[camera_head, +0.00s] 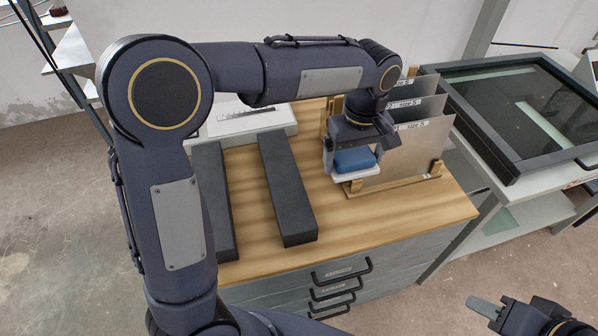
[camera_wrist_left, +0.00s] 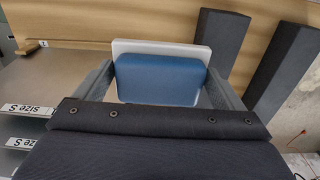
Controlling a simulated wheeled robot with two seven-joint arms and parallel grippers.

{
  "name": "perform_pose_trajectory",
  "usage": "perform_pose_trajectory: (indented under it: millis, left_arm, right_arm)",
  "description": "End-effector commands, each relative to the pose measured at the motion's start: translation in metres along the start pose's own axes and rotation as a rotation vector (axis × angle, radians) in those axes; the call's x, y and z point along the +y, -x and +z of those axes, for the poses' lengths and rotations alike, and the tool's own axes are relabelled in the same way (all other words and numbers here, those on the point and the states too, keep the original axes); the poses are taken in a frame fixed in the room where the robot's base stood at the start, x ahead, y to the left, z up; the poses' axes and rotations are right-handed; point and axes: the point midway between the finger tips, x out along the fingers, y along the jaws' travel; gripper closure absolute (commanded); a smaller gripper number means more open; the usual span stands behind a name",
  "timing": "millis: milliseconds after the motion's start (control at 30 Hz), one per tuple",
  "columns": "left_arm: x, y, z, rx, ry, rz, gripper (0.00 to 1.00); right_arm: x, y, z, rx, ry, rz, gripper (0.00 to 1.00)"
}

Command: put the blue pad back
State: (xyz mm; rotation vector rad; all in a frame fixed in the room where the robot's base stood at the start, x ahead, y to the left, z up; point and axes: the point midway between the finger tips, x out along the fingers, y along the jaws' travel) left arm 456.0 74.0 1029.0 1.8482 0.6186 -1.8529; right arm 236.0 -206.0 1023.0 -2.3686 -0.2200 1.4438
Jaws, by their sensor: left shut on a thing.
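The blue pad (camera_head: 355,160) is a rounded block between the fingers of my left gripper (camera_head: 353,156), above the right part of the wooden tabletop. In the left wrist view the blue pad (camera_wrist_left: 160,80) lies between the two grey fingers, one on each side. A white slab (camera_head: 357,174) shows under the pad, and also beyond it in the wrist view (camera_wrist_left: 160,46). I cannot tell whether the slab is joined to the pad or what it rests on. My right gripper (camera_head: 492,310) is at the bottom right, partly cut off, far from the pad; its opening is unclear.
Metal plates with size labels (camera_head: 408,155) stand in a wooden rack (camera_head: 405,184) just right of the pad. Two long dark blocks (camera_head: 288,190) (camera_head: 211,200) lie to the left. A white box (camera_head: 250,118) is behind them. A black-framed glass unit (camera_head: 525,110) stands at right. The front tabletop (camera_head: 400,220) is clear.

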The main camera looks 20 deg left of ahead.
Motion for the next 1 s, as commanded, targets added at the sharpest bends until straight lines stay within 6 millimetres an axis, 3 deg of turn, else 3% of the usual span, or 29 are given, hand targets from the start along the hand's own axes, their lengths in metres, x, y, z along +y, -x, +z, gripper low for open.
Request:
perform_pose_trajectory:
  millis: [367, 500, 867, 1000]
  left_arm:
    - [-0.077, -0.036, -0.039, -0.002, 0.008, -0.003, 0.31]
    - [-0.097, -0.063, -0.049, -0.004, 0.005, -0.004, 0.31]
    - [-0.120, -0.096, -0.062, -0.002, 0.003, -0.002, 0.31]
    - [-0.122, -0.118, -0.063, -0.002, 0.000, -0.003, 0.31]
  right_arm:
    - [-0.004, 0.009, -0.004, 0.000, 0.000, 0.000, 0.64]
    - [-0.005, 0.010, -0.005, 0.000, 0.000, 0.000, 0.64]
    - [-0.006, 0.013, -0.006, 0.000, 0.000, 0.000, 0.64]
    - [-0.006, 0.013, -0.006, 0.000, 0.000, 0.000, 0.64]
